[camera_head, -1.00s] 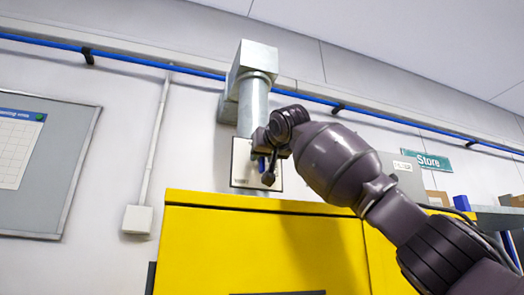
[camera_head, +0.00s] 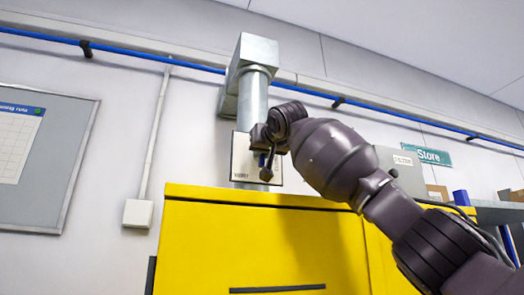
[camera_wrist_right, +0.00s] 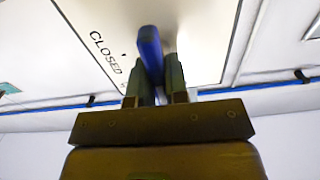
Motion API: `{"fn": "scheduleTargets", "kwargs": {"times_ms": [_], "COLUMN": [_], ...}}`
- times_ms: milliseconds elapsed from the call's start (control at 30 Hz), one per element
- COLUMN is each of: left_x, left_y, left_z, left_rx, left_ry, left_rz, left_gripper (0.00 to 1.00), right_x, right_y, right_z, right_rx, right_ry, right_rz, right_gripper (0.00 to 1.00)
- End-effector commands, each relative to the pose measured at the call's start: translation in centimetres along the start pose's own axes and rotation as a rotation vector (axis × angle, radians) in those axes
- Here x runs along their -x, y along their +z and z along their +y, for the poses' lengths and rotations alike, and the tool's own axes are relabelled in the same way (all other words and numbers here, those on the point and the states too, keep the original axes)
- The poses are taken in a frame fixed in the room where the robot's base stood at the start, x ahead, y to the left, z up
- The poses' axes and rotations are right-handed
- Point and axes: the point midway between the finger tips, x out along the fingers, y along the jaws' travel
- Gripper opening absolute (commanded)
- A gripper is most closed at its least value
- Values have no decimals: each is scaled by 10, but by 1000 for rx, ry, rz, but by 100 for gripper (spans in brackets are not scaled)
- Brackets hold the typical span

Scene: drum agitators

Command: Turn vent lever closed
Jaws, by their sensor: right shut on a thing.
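The vent lever (camera_wrist_right: 150,50) is blue and shows between the fingers in the right wrist view. My right gripper (camera_wrist_right: 160,85) is shut on it. The lever stands in front of a pale label plate (camera_wrist_right: 205,35) with the word CLOSED and a small mark beside it. In the head view the plate (camera_head: 240,165) is on the grey vent duct (camera_head: 254,95), above the yellow cabinet. My right gripper (camera_head: 266,165) is in front of the plate there, and my wrist hides part of the plate and most of the lever. My left gripper is in neither view.
The yellow cabinet (camera_head: 265,245) stands below the duct. A blue pipe (camera_head: 130,55) runs along the wall. A whiteboard (camera_head: 45,160) hangs at the left, with a conduit box (camera_head: 138,213) nearby. A grey box (camera_head: 400,170) and a Store sign (camera_head: 433,157) are at the right.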

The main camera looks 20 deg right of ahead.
Motion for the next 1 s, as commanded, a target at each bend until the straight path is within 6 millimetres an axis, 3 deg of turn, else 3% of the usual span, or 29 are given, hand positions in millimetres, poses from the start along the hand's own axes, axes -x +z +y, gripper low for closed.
{"fn": "scheduleTargets", "kwargs": {"times_ms": [367, 1000], "left_x": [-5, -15], "left_y": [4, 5], "left_z": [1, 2], "left_rx": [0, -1], "left_ry": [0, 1], "left_rz": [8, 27], "left_gripper": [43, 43], "right_x": [0, 0], "right_y": [2, 3], "right_z": [1, 5], "right_rx": [-206, -809], "right_ry": [-2, -2], "right_rz": [-1, -1], "right_gripper": [0, 0]}}
